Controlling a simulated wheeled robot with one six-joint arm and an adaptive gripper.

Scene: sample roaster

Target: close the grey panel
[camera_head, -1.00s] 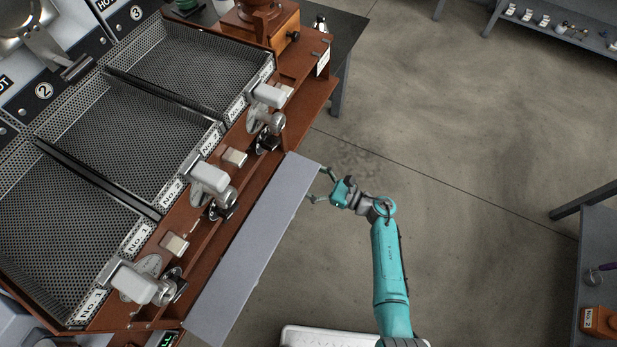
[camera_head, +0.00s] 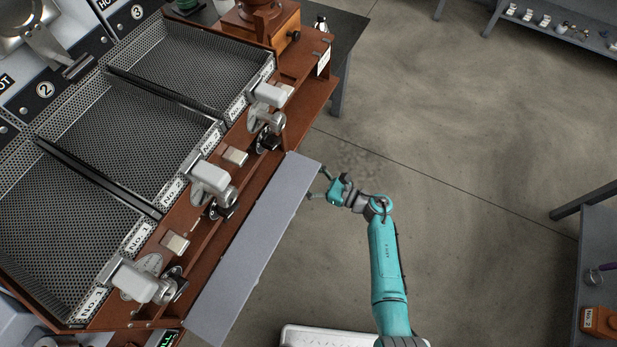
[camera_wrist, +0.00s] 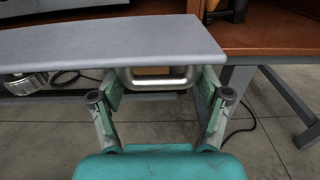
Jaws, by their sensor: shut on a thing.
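The grey panel (camera_head: 255,250) is a long flat board sticking out along the front of the brown wooden machine, level or nearly so. In the wrist view, the panel's edge (camera_wrist: 110,45) crosses the upper part, and a shiny metal handle (camera_wrist: 158,81) shows just below it. My gripper (camera_head: 316,184) is at the far end of the panel's outer edge. In the wrist view, its green fingers (camera_wrist: 160,88) stand on either side of the handle and are shut on it. The head view does not show the handle clearly.
Above the panel, white-topped levers (camera_head: 210,178) and mesh trays (camera_head: 125,130) line the machine. A dark table leg (camera_wrist: 290,95) stands to the right in the wrist view. A white tray (camera_head: 310,338) is at the bottom. The floor (camera_head: 460,150) right of my arm is open.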

